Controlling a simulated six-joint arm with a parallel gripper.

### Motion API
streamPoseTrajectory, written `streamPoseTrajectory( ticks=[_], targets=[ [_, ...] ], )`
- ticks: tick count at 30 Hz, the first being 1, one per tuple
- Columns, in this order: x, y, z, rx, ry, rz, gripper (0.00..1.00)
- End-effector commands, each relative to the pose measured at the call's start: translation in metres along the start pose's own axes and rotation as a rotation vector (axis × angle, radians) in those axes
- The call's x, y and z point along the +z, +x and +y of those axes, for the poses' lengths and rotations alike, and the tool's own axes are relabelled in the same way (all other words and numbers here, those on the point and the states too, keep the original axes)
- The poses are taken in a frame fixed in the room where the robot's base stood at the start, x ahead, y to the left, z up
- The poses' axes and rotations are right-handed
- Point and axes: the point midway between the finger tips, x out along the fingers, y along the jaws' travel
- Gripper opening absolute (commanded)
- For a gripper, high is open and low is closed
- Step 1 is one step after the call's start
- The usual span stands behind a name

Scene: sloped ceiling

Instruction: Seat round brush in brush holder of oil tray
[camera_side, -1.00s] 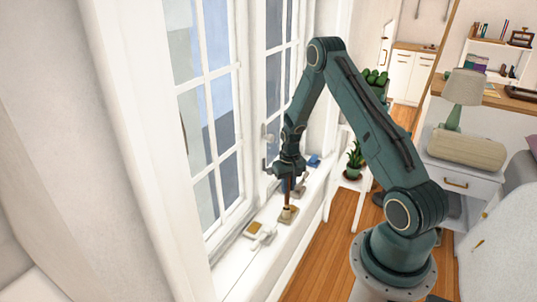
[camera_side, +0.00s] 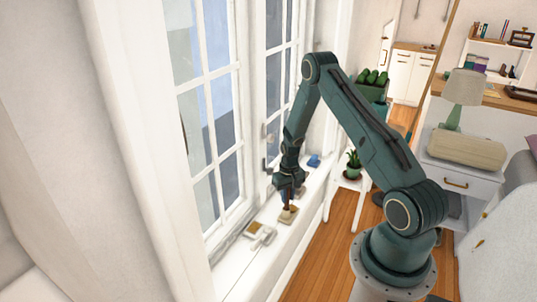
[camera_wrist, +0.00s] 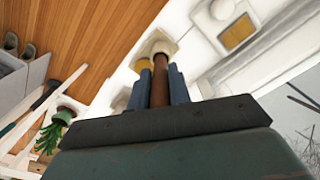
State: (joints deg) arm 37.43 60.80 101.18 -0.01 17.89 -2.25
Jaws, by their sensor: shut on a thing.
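The round brush (camera_wrist: 159,82) shows as a brown handle between the two blue-grey fingers of my gripper (camera_wrist: 160,88) in the wrist view. In the side view, my gripper (camera_side: 288,197) is shut on it, pointing down. The brush's lower end is at a cream square stand (camera_side: 290,215), also in the wrist view (camera_wrist: 168,38); I cannot tell whether it rests in it. The white oil tray (camera_side: 260,235) lies beside it, nearer the side camera. In the wrist view the tray has a golden patch (camera_wrist: 237,33) and a round holder (camera_wrist: 221,9).
These stand on the white window sill (camera_side: 235,275), along the tall window frame at left. A blue item (camera_side: 314,160) lies farther along the sill. A potted plant (camera_side: 353,163) stands on a white stand right of the sill. The near sill is clear.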

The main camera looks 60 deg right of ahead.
Motion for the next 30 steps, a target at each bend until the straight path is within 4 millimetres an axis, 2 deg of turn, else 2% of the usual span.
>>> streamPoseTrajectory(
  ticks=[7,8,11,23,30],
  targets=[
    [0.000,0.003,0.000,0.000,0.000,-0.001,0.00],
    [0.000,0.003,0.000,0.000,0.000,-0.001,0.21],
    [0.000,0.003,0.000,0.000,0.000,0.000,0.41],
    [0.000,0.001,0.000,0.000,0.000,0.000,0.41],
    [0.000,-0.013,0.000,0.000,0.000,0.000,0.41]
  ],
)
